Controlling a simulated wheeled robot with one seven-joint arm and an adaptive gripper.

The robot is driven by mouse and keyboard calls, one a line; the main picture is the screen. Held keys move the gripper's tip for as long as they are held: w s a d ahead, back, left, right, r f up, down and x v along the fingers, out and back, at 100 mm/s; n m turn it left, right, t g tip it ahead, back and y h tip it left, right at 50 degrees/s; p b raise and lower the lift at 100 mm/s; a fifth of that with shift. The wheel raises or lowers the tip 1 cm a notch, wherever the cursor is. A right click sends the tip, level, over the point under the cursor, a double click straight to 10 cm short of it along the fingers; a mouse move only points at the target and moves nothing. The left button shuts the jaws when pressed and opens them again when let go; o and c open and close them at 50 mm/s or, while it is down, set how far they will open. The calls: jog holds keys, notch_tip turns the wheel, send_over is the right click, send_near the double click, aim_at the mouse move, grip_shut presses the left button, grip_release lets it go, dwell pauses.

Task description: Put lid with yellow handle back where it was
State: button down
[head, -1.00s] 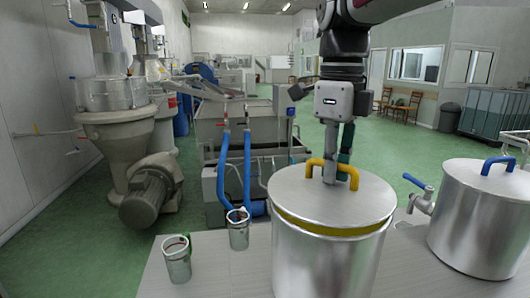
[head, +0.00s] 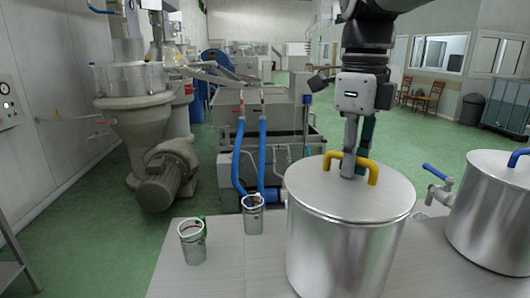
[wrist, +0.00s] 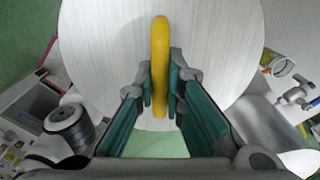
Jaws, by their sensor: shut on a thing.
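The round metal lid (head: 320,190) has a yellow arched handle (head: 373,170). It lies level on top of the large steel pot (head: 345,255), and no gap shows along the front rim. My gripper (head: 352,172) points down and is shut on the yellow handle. In the wrist view the handle (wrist: 161,45) runs between the teal finger pads of my gripper (wrist: 163,95), with the brushed lid (wrist: 215,60) beneath. The far side of the pot's rim is hidden.
Mill machinery (head: 140,110) is behind.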

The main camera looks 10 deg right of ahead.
jog(key=shift+f, duration=0.2)
jog(key=c, duration=1.6)
grip_release()
